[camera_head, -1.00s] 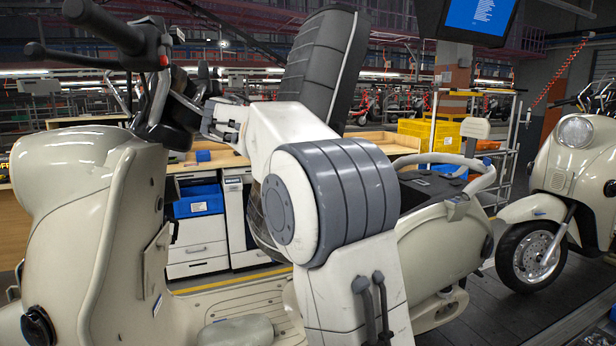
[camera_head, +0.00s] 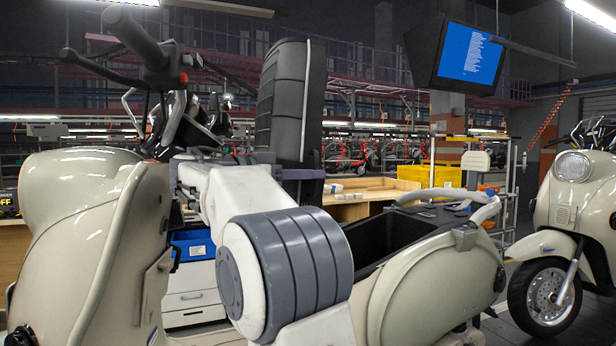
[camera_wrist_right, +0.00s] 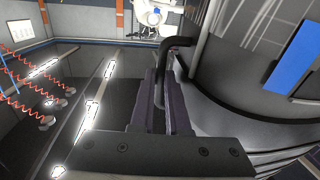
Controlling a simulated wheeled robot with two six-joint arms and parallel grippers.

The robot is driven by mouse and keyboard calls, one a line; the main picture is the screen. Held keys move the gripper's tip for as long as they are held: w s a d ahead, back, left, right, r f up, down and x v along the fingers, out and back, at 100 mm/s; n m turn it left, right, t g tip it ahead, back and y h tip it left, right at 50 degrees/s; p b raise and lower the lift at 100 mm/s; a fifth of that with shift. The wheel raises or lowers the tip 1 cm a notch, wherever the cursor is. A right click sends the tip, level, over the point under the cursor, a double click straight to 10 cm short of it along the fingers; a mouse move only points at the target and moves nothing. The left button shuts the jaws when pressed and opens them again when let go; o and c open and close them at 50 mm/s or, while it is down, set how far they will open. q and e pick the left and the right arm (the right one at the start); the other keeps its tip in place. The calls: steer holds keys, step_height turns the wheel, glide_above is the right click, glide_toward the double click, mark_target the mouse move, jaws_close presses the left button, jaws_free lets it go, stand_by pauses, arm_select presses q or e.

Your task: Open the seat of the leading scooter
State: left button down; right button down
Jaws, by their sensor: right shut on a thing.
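The leading scooter (camera_head: 95,220) is cream and stands close in front, with its handlebar at the upper left. Its black ribbed seat (camera_head: 280,95) is raised and stands nearly upright. The dark storage opening (camera_head: 385,238) is uncovered behind my arm. My right gripper (camera_head: 305,174) is at the lower part of the raised seat, partly hidden by it. In the right wrist view its purple fingers (camera_wrist_right: 165,95) are shut on a black bent handle (camera_wrist_right: 165,52) beside the seat's dark underside (camera_wrist_right: 245,75). My left gripper is not in view.
A second cream scooter (camera_head: 570,215) stands behind at the right. A workbench (camera_head: 365,188) with a yellow crate (camera_head: 428,176) stands beyond the scooter. A monitor (camera_head: 460,57) hangs overhead. My right arm crosses the scooter's middle.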

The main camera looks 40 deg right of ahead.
steer(key=c, duration=1.2)
jaws_free()
steer(key=shift+s, duration=0.15)
steer(key=v, duration=1)
steer(key=shift+a+b, duration=0.2)
steer(key=shift+b, duration=0.1)
